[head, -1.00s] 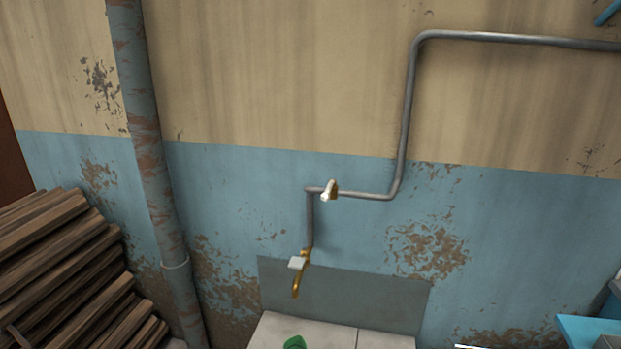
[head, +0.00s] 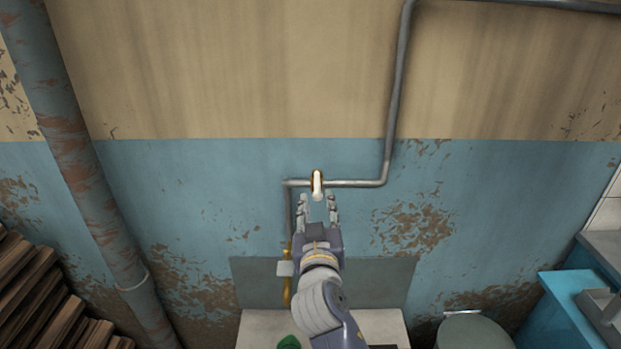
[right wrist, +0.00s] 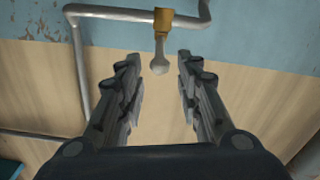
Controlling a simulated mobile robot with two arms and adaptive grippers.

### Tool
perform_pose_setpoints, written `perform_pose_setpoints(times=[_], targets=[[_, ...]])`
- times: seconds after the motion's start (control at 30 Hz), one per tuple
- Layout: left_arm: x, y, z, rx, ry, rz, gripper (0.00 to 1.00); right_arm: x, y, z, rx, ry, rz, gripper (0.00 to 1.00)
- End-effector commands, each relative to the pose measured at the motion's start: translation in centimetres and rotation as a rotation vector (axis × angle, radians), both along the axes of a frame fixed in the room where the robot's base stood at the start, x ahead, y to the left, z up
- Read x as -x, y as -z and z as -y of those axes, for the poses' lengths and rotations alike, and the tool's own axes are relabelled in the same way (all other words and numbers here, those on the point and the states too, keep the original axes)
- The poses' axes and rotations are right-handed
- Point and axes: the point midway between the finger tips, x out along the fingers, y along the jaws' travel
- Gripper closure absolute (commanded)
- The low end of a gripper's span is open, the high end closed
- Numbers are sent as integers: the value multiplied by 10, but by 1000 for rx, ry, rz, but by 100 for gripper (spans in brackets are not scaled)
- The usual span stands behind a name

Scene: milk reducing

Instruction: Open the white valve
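The white valve is a small white lever (head: 317,186) on a brass fitting on the grey pipe, on the blue part of the wall. In the right wrist view the lever (right wrist: 160,62) hangs from its brass body (right wrist: 164,20), between and beyond my fingertips. My right gripper (head: 318,205) is open and empty, just below the lever in the head view. It also shows in the right wrist view (right wrist: 158,70), with fingers spread apart. No contact with the lever shows. My left gripper is not in view.
A grey pipe (head: 350,183) runs along the wall. A brass tap with a pale handle (head: 285,268) is below left, partly beside my right arm. A wood pile (head: 40,300) stands at the left, a blue counter (head: 555,300) at the right.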

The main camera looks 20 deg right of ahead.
Motion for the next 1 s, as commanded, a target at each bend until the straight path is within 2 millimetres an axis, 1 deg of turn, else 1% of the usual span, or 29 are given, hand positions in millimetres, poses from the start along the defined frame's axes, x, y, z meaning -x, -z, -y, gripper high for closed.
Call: perform_pose_setpoints(times=[0.03, 0.1, 0.23, 0.4, 0.5, 0.67, 0.97, 1.0], targets=[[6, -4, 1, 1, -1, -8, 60, -8, -3, 3, 4, 1, 1, 68], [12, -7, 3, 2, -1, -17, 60, -21, -4, 6, 4, 1, 1, 68], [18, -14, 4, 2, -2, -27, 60, -44, -4, 13, 4, 0, -1, 68], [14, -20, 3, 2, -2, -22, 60, -70, -2, 20, 3, 0, -1, 68], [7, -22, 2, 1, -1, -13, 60, -80, -1, 23, 2, -1, -1, 68], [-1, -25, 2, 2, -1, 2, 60, -90, 0, 26, 3, -1, -2, 68], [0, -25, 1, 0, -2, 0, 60, -91, 0, 26, 1, -2, -2, 68], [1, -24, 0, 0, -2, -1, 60, -91, 0, 26, 1, -2, -2, 72]])
